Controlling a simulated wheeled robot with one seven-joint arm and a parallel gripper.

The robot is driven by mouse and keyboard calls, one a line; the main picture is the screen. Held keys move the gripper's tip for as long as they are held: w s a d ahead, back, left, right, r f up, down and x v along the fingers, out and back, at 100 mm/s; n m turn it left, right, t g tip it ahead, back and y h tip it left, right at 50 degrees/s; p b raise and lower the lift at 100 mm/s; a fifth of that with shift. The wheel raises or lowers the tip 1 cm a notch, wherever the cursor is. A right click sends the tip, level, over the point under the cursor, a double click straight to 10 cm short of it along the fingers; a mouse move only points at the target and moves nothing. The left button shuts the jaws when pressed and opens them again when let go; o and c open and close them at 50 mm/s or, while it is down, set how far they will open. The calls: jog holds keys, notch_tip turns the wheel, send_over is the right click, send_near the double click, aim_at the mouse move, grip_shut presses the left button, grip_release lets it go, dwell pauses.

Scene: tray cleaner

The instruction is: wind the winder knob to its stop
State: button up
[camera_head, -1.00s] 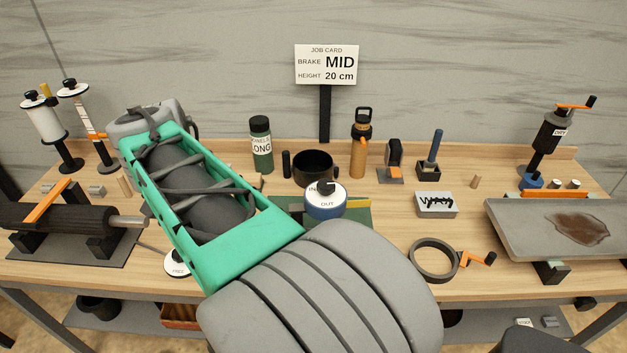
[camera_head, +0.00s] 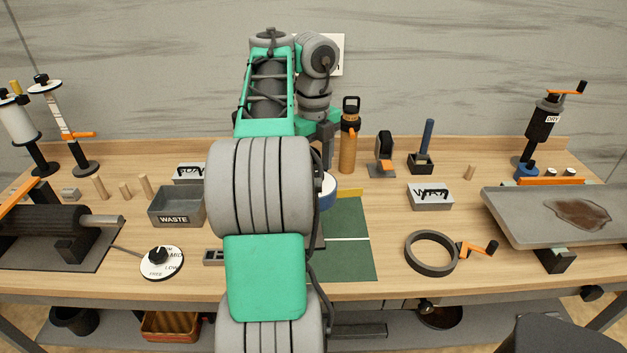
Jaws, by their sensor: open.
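A round blue knob with a white top (camera_head: 328,192) stands at the centre of the bench, by the green mat; no label names it as the winder knob. Most of it is hidden behind my arm, including its markings. My gripper (camera_head: 326,152) is above it, pointing down, partly hidden by my arm links. Its dark fingers are apart and seem to hold nothing. I cannot tell whether they touch the knob.
A white brake dial (camera_head: 162,263) with a black knob sits front left. Left of my arm is a WASTE box (camera_head: 177,207). An orange bottle (camera_head: 348,145) stands close right of my gripper. The green mat (camera_head: 352,260) is bare.

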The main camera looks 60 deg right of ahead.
jog(key=shift+f, duration=0.15)
jog(key=c, duration=1.4)
